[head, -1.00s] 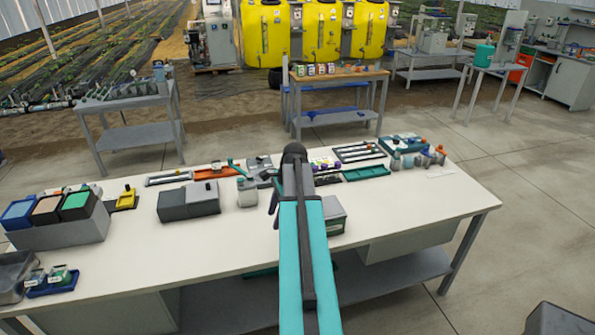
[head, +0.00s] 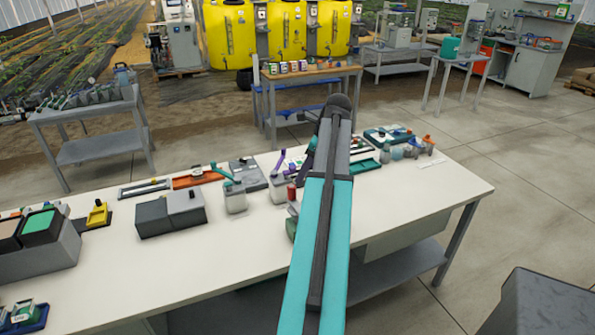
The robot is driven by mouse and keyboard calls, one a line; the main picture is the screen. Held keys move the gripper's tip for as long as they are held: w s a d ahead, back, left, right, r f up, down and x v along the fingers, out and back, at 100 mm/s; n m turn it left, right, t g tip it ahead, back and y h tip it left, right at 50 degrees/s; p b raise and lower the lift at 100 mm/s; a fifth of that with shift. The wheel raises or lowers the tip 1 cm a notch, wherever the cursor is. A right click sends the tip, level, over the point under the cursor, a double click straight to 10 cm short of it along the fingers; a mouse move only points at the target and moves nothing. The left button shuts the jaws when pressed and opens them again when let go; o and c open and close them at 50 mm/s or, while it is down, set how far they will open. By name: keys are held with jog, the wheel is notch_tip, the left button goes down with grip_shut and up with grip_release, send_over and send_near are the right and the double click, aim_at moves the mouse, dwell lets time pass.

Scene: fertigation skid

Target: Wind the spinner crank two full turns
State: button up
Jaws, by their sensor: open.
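A small pale box with a teal crank-like arm (head: 223,173) stands on the white bench, left of my arm. Just right of it is a similar small box with a purple arm (head: 279,161). I cannot tell for sure which one is the spinner crank. My gripper (head: 306,158) is open and shows only as a dark shape at the left side of my arm's end, above the bench and right of the purple arm. My arm hides most of it and part of the bench behind. I see nothing held in it.
A grey box (head: 170,214) and a yellow item on a dark base (head: 97,214) stand left on the bench. An orange tray (head: 198,177) lies behind. Small bottles (head: 411,150) stand at the right. The bench's front right is clear.

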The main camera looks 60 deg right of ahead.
aim_at(289, 197)
jog(key=shift+w+a, duration=0.1)
jog(key=shift+w, duration=0.05)
jog(key=shift+p+x, duration=1.6)
jog(key=shift+x, duration=5.3)
jog(key=shift+w, duration=0.1)
jog(key=shift+a, duration=0.1)
jog(key=c, duration=1)
jog(key=o, duration=0.4)
